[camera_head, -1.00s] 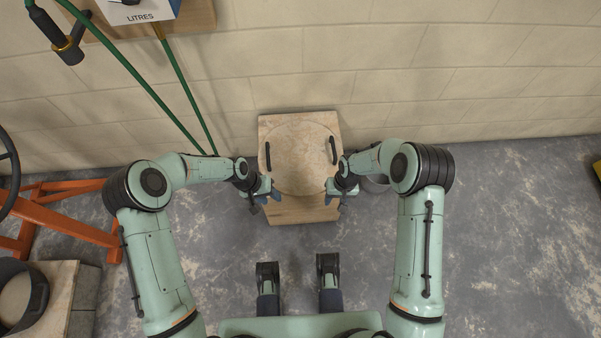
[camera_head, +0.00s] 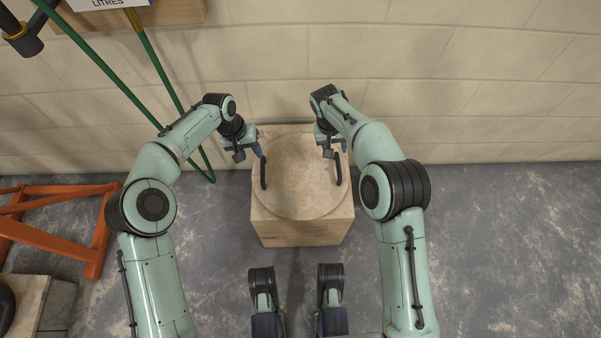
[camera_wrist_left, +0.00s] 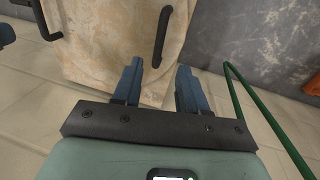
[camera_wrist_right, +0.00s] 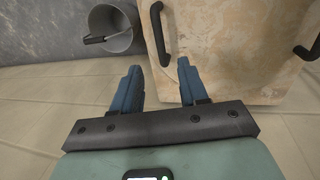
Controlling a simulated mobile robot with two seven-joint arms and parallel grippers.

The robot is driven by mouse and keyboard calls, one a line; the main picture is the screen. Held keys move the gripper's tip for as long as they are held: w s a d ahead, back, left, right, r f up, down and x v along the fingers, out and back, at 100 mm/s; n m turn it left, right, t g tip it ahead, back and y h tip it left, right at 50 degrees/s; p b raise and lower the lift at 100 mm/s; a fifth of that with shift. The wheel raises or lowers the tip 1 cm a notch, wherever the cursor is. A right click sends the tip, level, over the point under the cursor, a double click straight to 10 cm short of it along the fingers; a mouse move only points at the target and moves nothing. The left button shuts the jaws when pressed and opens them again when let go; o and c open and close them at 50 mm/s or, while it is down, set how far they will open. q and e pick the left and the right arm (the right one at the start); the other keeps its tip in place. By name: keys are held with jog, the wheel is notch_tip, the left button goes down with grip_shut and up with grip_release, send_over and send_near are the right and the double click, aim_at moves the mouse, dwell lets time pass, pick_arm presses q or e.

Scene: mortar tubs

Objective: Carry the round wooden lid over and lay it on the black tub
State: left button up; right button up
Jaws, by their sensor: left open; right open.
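The round wooden lid (camera_head: 301,185) lies flat on a wooden block (camera_head: 300,233), with a black bar handle on each side. My left gripper (camera_head: 257,150) is open and empty near the far end of the left handle (camera_head: 263,173). In the left wrist view that handle (camera_wrist_left: 161,38) stands just ahead of the fingers (camera_wrist_left: 157,72). My right gripper (camera_head: 335,150) is open and empty near the far end of the right handle (camera_head: 339,169). The right wrist view shows that handle (camera_wrist_right: 160,36) ahead of the fingers (camera_wrist_right: 158,70). The black tub (camera_head: 5,306) is mostly cut off at the left edge.
An orange metal frame (camera_head: 60,222) stands on the left. A pale slab (camera_head: 28,302) is at lower left. A green hose (camera_head: 165,75) hangs by the block wall behind. A grey bucket (camera_wrist_right: 120,25) stands beside the wooden block. Floor on the right is clear.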

aim_at(262, 169)
pick_arm(q)
jog(key=f, duration=0.4)
jog(key=d+f, duration=0.1)
jog(key=f, duration=0.3)
jog(key=d+f, duration=0.1)
jog(key=f, duration=0.3)
jog(key=shift+d+f, duration=0.1)
jog(key=shift+d, duration=0.1)
pick_arm(e)
jog(key=f, duration=0.4)
jog(key=d+f, duration=0.1)
jog(key=f, duration=0.3)
jog(key=d+f, duration=0.1)
jog(key=f, duration=0.3)
jog(key=shift+d+f, duration=0.1)
jog(key=shift+d, duration=0.1)
pick_arm(q)
grip_shut()
pick_arm(e)
grip_shut()
